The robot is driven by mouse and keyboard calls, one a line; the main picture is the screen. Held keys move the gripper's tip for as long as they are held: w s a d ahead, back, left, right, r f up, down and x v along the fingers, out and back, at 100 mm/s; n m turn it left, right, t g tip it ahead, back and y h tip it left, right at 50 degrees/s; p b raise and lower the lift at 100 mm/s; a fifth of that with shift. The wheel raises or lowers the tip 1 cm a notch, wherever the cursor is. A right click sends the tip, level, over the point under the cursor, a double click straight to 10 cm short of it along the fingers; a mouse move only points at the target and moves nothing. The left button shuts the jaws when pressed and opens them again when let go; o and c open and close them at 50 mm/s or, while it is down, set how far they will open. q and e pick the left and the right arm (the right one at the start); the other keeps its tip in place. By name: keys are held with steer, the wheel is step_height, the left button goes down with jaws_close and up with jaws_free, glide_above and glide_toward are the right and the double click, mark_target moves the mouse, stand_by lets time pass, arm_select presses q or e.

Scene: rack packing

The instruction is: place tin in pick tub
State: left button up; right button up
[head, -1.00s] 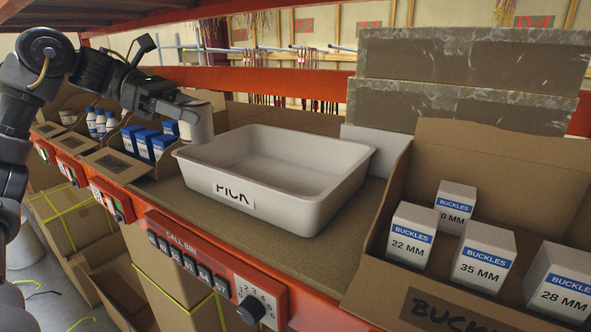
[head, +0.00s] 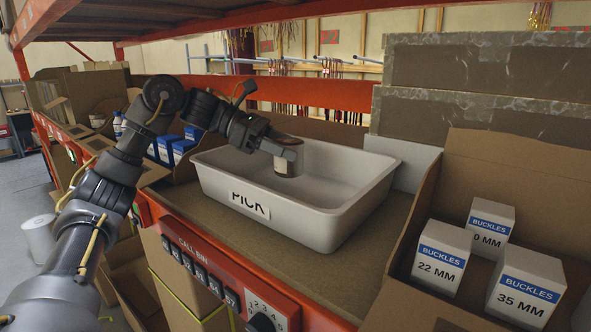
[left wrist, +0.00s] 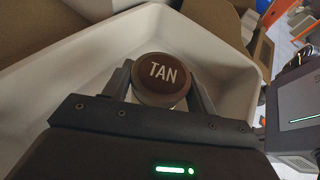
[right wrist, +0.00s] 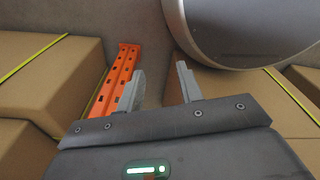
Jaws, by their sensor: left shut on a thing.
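A round tin with a brown lid marked TAN (left wrist: 163,78) is held between the fingers of my left gripper (left wrist: 162,88). In the head view the tin (head: 289,160) is upright, over the left part of the white pick tub (head: 330,222), and my left gripper (head: 275,147) is shut on its side. The tub's inside walls (left wrist: 215,45) surround the tin in the left wrist view. I cannot tell whether the tin touches the tub floor. My right gripper (right wrist: 160,88) shows only in its own wrist view, open and empty, away from the shelf top.
Blue-topped boxes (head: 182,150) stand in a bin left of the tub. A cardboard bin with white buckles boxes (head: 441,258) stands to the right. The orange rail (head: 240,275) runs along the front. The tub's right part is clear. Cartons (right wrist: 45,75) surround my right gripper.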

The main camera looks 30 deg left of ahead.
mark_target(302, 173)
arm_select(q)
steer(key=shift+d+f, duration=0.25)
steer(key=shift+w+d+f, duration=0.2)
steer(key=shift+w+f, duration=0.1)
steer(key=shift+f, duration=0.15)
steer(key=f, duration=0.2)
steer(key=f+p, duration=0.1)
steer(key=shift+w+d, duration=0.1)
steer(key=shift+d, duration=0.15)
steer(key=shift+a+f, duration=0.1)
steer(key=shift+f, duration=0.2)
arm_select(e)
steer(key=shift+s+a+r, duration=0.2)
steer(key=shift+s+r, duration=0.1)
steer(key=shift+s, duration=0.2)
steer(key=shift+s+a+r, duration=0.15)
steer(key=shift+s+r, duration=0.15)
steer(key=shift+s, duration=0.2)
arm_select(q)
steer(key=o, duration=1)
steer(key=shift+o, duration=0.2)
arm_select(e)
steer(key=shift+d, duration=0.25)
